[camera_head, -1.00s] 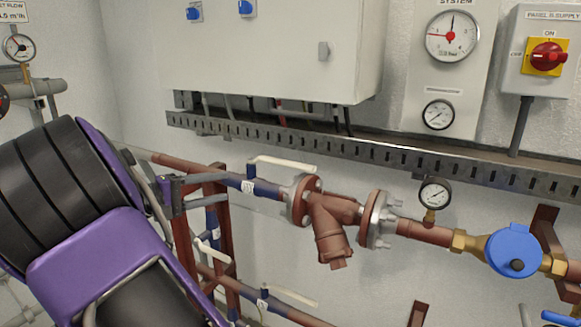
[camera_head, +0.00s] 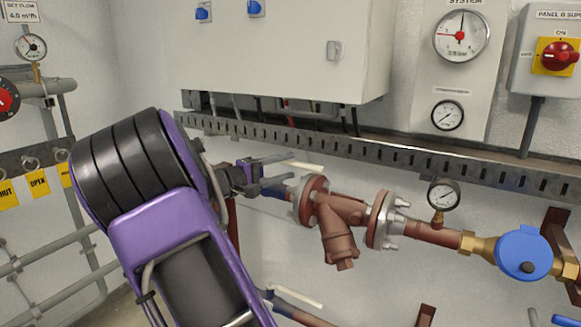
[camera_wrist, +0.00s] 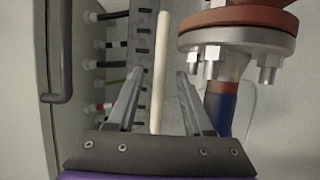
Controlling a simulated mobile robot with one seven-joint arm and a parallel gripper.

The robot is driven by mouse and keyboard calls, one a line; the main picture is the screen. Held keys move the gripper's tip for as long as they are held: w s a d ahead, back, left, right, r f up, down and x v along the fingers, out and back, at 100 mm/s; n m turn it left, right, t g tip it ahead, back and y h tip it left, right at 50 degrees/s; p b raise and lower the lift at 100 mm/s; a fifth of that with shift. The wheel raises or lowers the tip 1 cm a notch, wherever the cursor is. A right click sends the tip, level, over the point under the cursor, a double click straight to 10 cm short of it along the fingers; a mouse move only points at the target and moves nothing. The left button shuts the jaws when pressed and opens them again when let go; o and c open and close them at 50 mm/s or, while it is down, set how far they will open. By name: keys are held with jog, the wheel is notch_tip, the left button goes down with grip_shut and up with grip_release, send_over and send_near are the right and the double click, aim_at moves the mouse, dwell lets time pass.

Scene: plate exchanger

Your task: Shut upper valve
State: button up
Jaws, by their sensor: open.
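The upper valve has a long cream lever handle (camera_head: 302,165), which runs roughly along the upper pipe with its blue section (camera_head: 279,192). My arm and gripper hide the valve body and part of the lever in the head view. My gripper (camera_head: 280,170) is open at the lever. In the wrist view the lever (camera_wrist: 161,62) appears between the two open fingers of my gripper (camera_wrist: 158,76), with gaps on both sides. It appears nearer the left finger at its lower part. Contact or exact depth cannot be told.
A flanged brown strainer (camera_head: 341,215) is right of the valve; its flange (camera_wrist: 238,42) is close to the right finger in the wrist view. A slotted cable tray (camera_head: 400,155) runs above the pipe. A lower cream lever (camera_head: 298,297) is below, with clear wall between.

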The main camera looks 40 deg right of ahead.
jog(key=shift+d, duration=1)
grip_shut()
dwell(0.8)
